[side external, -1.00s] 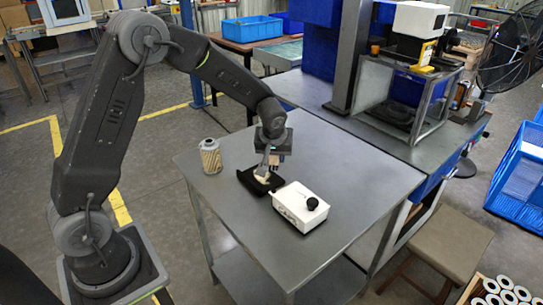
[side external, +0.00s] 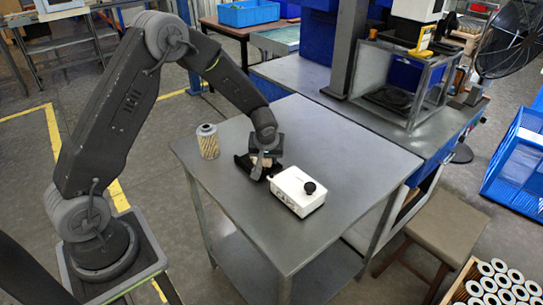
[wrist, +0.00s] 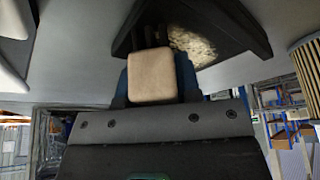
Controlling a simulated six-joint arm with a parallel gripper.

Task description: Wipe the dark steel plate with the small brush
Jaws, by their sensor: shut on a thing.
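My gripper (wrist: 152,85) is shut on the small brush, whose pale wooden block (wrist: 150,75) shows between the blue fingers in the wrist view.
A white box (side external: 290,188) with a black knob stands close to the right of the plate. A pleated filter cartridge (side external: 208,142) stands upright to the left; it also shows in the wrist view (wrist: 308,60). The front of the grey table (side external: 245,220) is clear.

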